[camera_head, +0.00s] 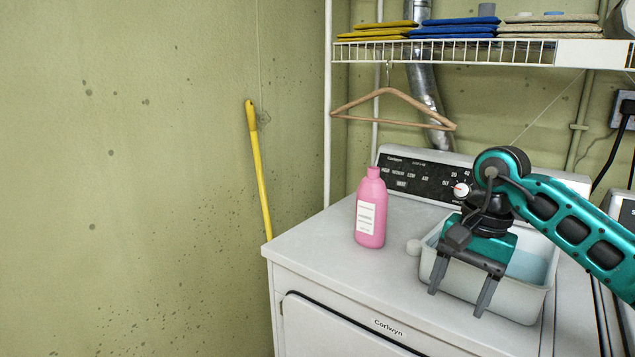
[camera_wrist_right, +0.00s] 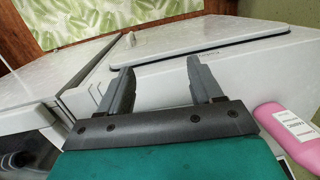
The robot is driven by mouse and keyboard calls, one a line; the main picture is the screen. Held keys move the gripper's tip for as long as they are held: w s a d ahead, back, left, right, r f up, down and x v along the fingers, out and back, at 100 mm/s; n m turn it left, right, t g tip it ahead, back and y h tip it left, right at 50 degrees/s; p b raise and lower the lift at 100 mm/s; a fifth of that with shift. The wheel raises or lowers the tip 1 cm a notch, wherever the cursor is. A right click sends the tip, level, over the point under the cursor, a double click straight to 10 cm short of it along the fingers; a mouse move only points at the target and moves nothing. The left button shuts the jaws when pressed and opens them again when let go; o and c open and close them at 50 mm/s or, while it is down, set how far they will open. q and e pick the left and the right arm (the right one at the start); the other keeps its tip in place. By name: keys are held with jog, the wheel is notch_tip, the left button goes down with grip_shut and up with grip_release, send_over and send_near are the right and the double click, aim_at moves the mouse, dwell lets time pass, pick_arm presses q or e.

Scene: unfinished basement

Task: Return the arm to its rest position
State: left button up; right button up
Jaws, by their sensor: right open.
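My right arm comes in from the right in the head view. Its gripper (camera_head: 459,297) hangs in front of a white tub on top of the white dryer, fingers pointing down, and hides part of the tub. The gripper also shows in the right wrist view (camera_wrist_right: 160,82), with its two fingers apart and nothing between them. My left gripper is in neither view.
The dryer (camera_head: 315,240) carries a pink bottle (camera_head: 370,212) and the white tub (camera_head: 532,305) with bluish contents. A wire shelf (camera_head: 460,52) holds folded cloths above a wooden hanger (camera_head: 388,92). A yellow pole (camera_head: 259,170) leans on the wall. The bottle also shows in the wrist view (camera_wrist_right: 288,132).

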jog(key=s+a+f+m+t+y, duration=0.1)
jog(key=s+a+m+t+y, duration=0.15)
jog(key=a+m+y, duration=0.7)
jog(key=s+a+f+m+t+y, duration=0.15)
jog(key=s+a+m+y, duration=0.25)
jog(key=a+m+y, duration=0.6)
jog(key=w+d+f+m+t+h, duration=0.1)
jog(key=d+f+m+t+h, duration=0.45)
jog(key=m, duration=0.85)
jog(key=d+f+m+t+h, duration=0.3)
jog(key=f+m+t+h, duration=0.35)
jog(key=m, duration=0.75)
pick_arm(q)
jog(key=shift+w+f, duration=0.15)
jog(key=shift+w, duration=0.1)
pick_arm(e)
jog(key=s+d+f+m+g+h, duration=0.2)
jog(key=s+d+f+m+h, duration=0.1)
jog(key=s+f+m, duration=0.3)
jog(key=s+d+f+m+g+h, duration=0.3)
jog(key=s+f+m, duration=0.3)
jog(key=f+m, duration=0.2)
jog(key=shift+s+d+f+h, duration=0.3)
jog(key=shift+d+f+h, duration=0.3)
jog(key=shift+f, duration=0.25)
